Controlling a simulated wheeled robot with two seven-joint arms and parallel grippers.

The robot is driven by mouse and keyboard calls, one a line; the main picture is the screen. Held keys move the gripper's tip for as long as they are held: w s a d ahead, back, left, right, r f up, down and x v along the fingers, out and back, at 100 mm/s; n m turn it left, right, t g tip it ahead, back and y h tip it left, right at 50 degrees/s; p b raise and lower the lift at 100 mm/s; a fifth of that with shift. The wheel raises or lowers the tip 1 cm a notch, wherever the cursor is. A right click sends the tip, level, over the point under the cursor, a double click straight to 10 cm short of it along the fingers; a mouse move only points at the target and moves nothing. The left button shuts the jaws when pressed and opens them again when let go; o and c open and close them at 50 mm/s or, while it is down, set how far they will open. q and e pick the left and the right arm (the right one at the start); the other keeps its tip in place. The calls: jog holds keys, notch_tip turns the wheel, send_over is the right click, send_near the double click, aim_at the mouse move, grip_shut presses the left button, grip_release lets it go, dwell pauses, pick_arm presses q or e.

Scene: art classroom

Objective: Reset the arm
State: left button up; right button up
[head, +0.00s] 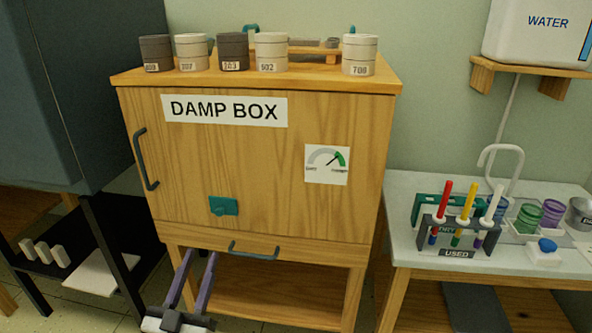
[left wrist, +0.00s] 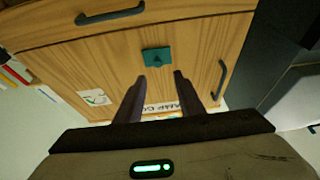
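My left gripper (head: 198,256) is low in front of the wooden damp box (head: 240,150), near the left end of its lower drawer handle (head: 254,251). Its two purple fingers are apart with nothing between them; the left wrist view also shows the open gap (left wrist: 159,74). That view sees the box front upside down, with the teal latch (left wrist: 157,57) beyond the fingertips. The fingers seem clear of the box, though the exact distance is hard to tell. My right gripper is not in view.
Lidded pots (head: 270,52) stand on the box top. The box door handle (head: 146,159) is at left. A table (head: 400,225) at right holds a marker rack (head: 455,235) and jars. A dark cabinet (head: 75,90) and black stand (head: 100,235) are left.

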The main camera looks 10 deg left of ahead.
pick_arm(q)
jog(key=s+d+f+m+g+h, duration=0.2)
jog(key=s+d+f+g, duration=0.5)
jog(key=f+g, duration=0.3)
jog(key=s+d+f+m+g, duration=0.1)
jog(key=s+g, duration=0.3)
jog(key=s, duration=0.6)
jog(key=s+d+f+g, duration=0.15)
jog(key=s+g, duration=0.35)
jog(key=s, duration=0.5)
jog(key=w+d+f+t+h, duration=0.35)
jog(key=w+d+t, duration=0.2)
jog(key=d, duration=0.45)
jog(key=a+r+y+p, duration=0.1)
jog(key=a+r+p, duration=0.2)
jog(key=r+p, duration=0.9)
jog(key=p, duration=0.6)
jog(key=shift+s+a+p, duration=0.15)
jog(key=shift+p, duration=0.25)
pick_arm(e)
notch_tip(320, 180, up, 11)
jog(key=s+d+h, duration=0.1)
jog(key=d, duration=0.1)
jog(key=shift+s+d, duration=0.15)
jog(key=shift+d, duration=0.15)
